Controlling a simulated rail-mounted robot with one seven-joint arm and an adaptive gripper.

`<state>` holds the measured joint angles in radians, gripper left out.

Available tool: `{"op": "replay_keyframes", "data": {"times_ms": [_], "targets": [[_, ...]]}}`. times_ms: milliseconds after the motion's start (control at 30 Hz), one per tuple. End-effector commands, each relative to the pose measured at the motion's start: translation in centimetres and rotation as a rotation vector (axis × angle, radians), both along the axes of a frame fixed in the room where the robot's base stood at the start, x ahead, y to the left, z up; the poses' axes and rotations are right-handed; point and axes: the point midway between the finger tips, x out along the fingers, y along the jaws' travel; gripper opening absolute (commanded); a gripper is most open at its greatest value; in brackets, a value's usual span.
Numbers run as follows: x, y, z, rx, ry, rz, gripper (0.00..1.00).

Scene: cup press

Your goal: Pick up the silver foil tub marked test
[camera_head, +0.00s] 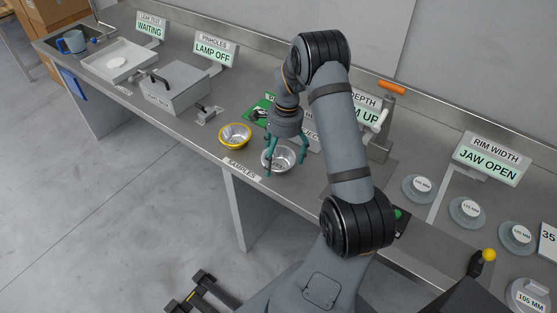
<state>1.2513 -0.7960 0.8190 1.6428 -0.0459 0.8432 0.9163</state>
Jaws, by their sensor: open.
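Two round silver foil tubs stand near the front edge of the bench, by the SAMPLES label (241,168). The silver foil tub (285,164) on the right has a plain silver rim and dark marking inside, too small to read for sure. The other tub (235,134), to its left, has a yellow rim. My gripper (280,158) is open and points down over the right tub. Its green fingers are spread at that tub's rim and partly cover it. I cannot tell whether they touch it.
A grey lidded box (178,92) and a white tray (118,62) stand to the left. A green mat (259,109) lies behind the tubs. Round grey discs (466,212) and a JAW OPEN sign (489,160) are at the right. A lever press (379,130) stands behind my arm.

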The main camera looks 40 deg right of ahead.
Motion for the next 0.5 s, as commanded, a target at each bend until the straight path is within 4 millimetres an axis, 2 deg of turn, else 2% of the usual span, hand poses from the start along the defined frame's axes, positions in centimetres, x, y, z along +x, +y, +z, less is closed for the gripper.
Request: {"op": "replay_keyframes", "data": {"times_ms": [267,500], "targets": [[0.08,0.09,-0.33,-0.001,-0.001,0.002,0.95],[0.08,0.08,-0.31,-0.001,-0.001,0.002,0.81]]}}
